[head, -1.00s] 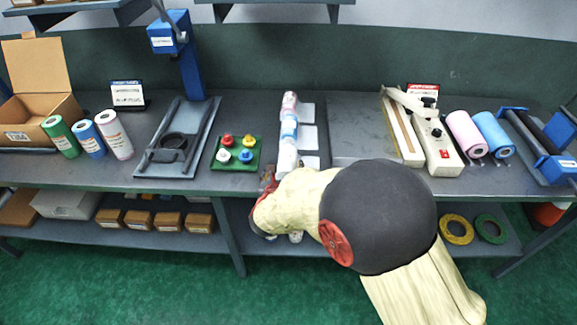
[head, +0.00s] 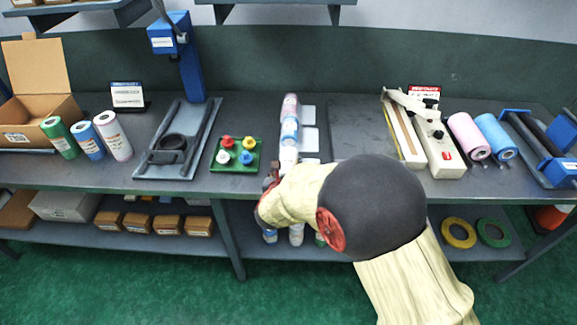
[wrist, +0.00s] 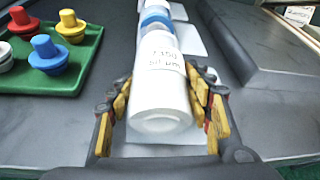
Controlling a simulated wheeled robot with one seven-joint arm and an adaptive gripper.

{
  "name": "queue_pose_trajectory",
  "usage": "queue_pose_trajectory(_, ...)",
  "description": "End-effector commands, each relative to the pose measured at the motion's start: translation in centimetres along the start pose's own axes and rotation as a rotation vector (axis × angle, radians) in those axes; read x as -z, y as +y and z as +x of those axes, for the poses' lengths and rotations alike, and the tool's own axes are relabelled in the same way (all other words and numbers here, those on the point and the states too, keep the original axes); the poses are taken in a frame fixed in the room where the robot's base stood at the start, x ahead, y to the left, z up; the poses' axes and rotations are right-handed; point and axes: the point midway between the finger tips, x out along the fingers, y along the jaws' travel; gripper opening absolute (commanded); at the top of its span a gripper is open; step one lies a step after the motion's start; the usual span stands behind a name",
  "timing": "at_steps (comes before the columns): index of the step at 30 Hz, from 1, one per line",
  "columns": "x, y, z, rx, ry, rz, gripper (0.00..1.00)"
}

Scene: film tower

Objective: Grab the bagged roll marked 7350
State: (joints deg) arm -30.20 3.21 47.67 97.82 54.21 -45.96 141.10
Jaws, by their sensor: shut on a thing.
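The white bagged roll (wrist: 163,85) lies on its side, end toward me, in the wrist view. Its label appears to read 7350, with a second line too blurred to be sure of. My gripper (wrist: 165,100) has its yellow-padded fingers on both sides of this roll, shut on it. In the head view the roll (head: 287,157) is nearest the bench's front edge, in line with a blue-banded roll (head: 289,130) and a pink roll (head: 290,104) behind it. My gripper (head: 271,177) is partly hidden there by my arm.
A green tray (head: 214,164) with several coloured knobbed pieces sits close left of the roll. A flat grey plate (head: 355,130) and a white sealer (head: 437,150) lie to the right. White cards (head: 308,139) lie beside the row. Shelves hang above the bench.

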Motion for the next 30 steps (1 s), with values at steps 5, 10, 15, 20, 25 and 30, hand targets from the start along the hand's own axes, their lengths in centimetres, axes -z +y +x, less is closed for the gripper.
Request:
queue_pose_trajectory(5,0.0,0.0,0.0,0.000,0.000,0.000,0.33)
queue_pose_trajectory(10,0.0,0.0,0.0,0.000,0.000,0.000,0.23)
queue_pose_trajectory(15,-0.1,0.0,0.0,0.000,-0.001,0.000,0.15)
queue_pose_trajectory(20,-0.1,0.0,0.0,0.000,-0.001,0.000,0.15)
queue_pose_trajectory(25,-0.5,-0.1,-0.2,0.000,-0.002,0.001,0.15)
queue_pose_trajectory(30,-2.1,-0.4,-0.8,0.001,-0.003,0.002,0.15)
